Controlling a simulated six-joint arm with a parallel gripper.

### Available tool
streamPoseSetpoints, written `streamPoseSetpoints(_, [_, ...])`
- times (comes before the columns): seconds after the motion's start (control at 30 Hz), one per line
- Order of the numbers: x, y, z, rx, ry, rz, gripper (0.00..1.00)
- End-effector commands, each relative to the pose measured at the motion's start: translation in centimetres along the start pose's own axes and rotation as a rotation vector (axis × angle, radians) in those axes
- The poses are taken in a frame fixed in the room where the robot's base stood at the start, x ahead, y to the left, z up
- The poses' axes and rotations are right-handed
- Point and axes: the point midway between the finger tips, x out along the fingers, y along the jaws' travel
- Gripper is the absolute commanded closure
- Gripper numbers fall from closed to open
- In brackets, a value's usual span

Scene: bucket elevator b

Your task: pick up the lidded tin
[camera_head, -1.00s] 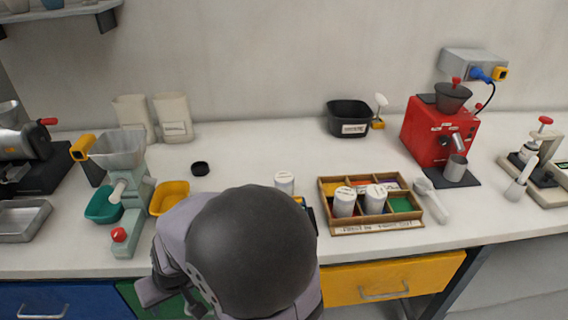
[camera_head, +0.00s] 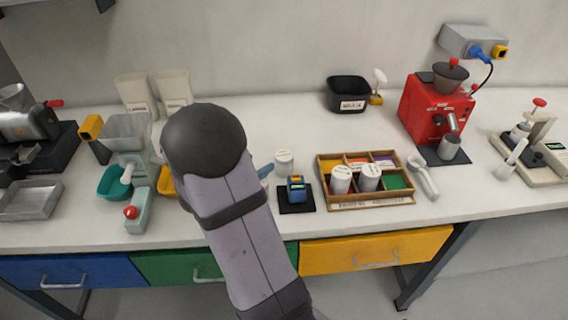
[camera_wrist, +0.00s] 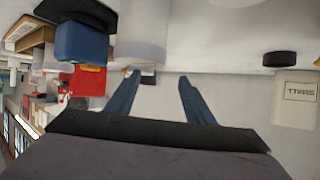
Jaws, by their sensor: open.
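A white lidded tin (camera_head: 284,161) stands upright on the counter. In the wrist view, a large pale cylinder (camera_wrist: 142,34), probably this tin, is beyond the left finger and cut off by the top edge. Two similar white tins, one left (camera_head: 341,179) and one right (camera_head: 369,177), stand in the wooden tray. My gripper (camera_wrist: 158,78) is open with nothing held between its blue fingers. In the head view one blue finger (camera_head: 265,171) shows just left of the counter tin; the rest is hidden by my arm.
A blue device (camera_head: 296,188) on a black pad stands in front of the tin. The compartmented wooden tray (camera_head: 372,201) is to the right. A green mill (camera_head: 139,211) and a partly hidden yellow bin (camera_head: 167,183) are left. Counter behind the tin is clear.

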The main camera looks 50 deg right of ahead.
Motion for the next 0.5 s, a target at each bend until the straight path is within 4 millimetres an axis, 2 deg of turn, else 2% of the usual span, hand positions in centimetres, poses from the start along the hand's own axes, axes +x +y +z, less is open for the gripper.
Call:
streamPoseSetpoints(0.1, [0.9,2.1,-0.1,0.009,0.037,0.086,0.52])
streamPoseSetpoints(0.2, [1.0,2.9,-0.3,0.011,0.051,0.120,0.52])
streamPoseSetpoints(0.37, [1.2,3.1,-0.4,0.011,0.055,0.129,0.52])
streamPoseSetpoints(0.5, [2.1,3.3,-0.5,0.012,0.055,0.130,0.52])
